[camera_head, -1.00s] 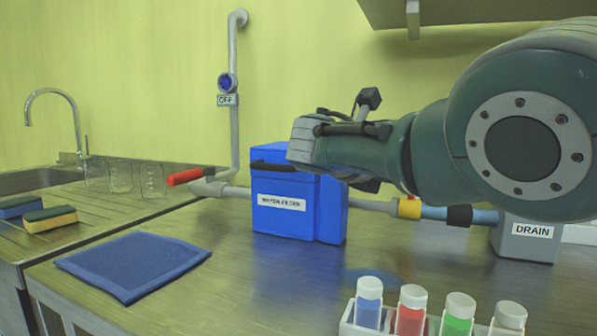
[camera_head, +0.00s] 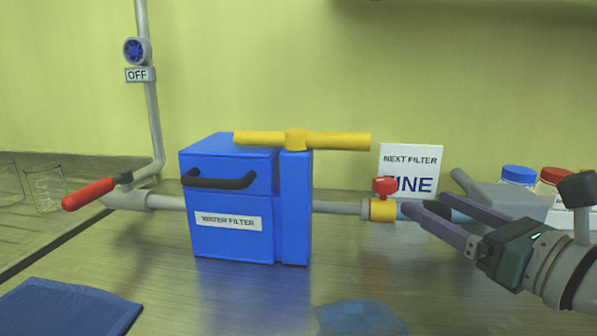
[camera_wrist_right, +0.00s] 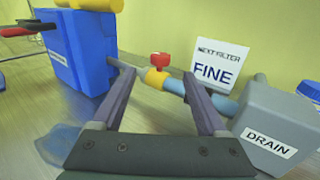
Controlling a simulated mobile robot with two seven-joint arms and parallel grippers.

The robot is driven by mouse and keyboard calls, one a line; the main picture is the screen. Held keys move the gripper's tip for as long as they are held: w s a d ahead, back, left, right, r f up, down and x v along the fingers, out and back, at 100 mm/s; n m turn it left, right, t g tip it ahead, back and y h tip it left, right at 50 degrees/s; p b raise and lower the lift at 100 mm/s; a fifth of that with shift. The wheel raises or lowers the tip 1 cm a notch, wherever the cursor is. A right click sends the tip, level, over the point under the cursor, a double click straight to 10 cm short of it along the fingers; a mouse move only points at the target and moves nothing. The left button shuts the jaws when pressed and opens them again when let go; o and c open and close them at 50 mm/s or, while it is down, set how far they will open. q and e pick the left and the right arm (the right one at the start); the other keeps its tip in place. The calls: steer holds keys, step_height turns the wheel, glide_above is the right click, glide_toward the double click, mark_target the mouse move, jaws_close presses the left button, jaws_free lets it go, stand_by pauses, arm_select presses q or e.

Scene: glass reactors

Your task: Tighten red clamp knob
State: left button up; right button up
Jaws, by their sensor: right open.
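The red clamp knob (camera_head: 385,186) sits on top of a yellow clamp (camera_head: 382,210) on the pipe, right of the blue water filter (camera_head: 235,205). In the right wrist view the red knob (camera_wrist_right: 160,60) shows beyond and between my fingertips, above the yellow clamp (camera_wrist_right: 155,78). My right gripper (camera_head: 425,207) is open and empty. Its fingers point at the clamp from the right, with the tips close to it in the head view; I cannot tell whether they touch. It also shows in the right wrist view (camera_wrist_right: 160,85). My left gripper is not in view.
A yellow T-handle (camera_head: 335,141) tops the filter. A red-handled valve (camera_head: 90,193) is on the left pipe. Behind the clamp stands a "NEXT FILTER FINE" sign (camera_head: 411,160). The grey drain box (camera_wrist_right: 275,115) is to the right. A blue cloth (camera_head: 70,308) lies front left.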

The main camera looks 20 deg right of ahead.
mark_target(393, 183)
steer(key=w+b, duration=0.1)
steer(key=w, duration=0.8)
steer(key=shift+w+a, duration=0.15)
steer(key=shift+w, duration=0.05)
jaws_close()
stand_by(0.3)
